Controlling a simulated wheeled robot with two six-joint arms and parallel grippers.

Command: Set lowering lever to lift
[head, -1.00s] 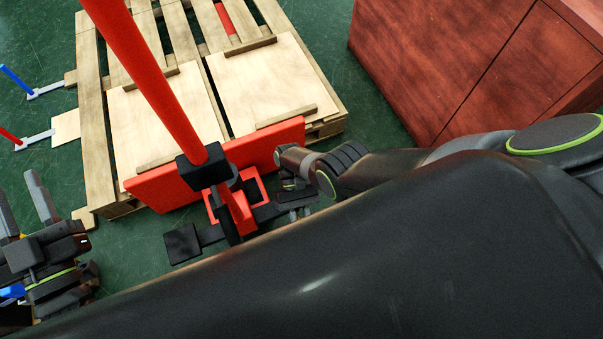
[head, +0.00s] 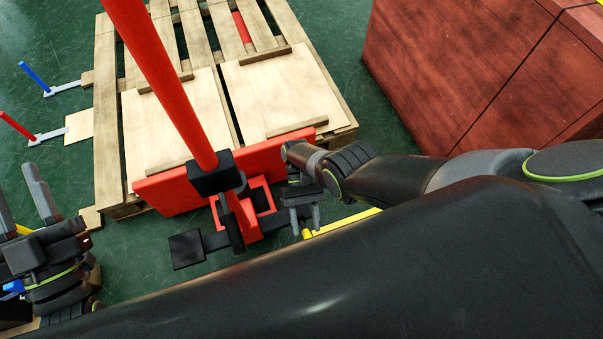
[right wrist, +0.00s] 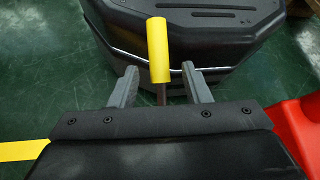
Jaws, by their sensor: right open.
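A lever with a yellow grip (right wrist: 158,50) on a dark rod shows in the right wrist view. It stands in line with the gap between the fingers of my right gripper (right wrist: 160,69), with space on both sides. My right gripper (head: 303,220) is open beside the base of a red pallet jack (head: 178,187) in the head view. The jack's red handle post (head: 160,80) rises from a black block. A small yellow piece near the right fingertips may be the lever grip. My left gripper (head: 22,208) is open and empty at the left edge.
A wooden pallet (head: 109,150) lies behind the jack's red plate. A reddish-brown wooden crate (head: 450,75) stands at the right. A yellow strip (head: 345,221) lies right of the gripper.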

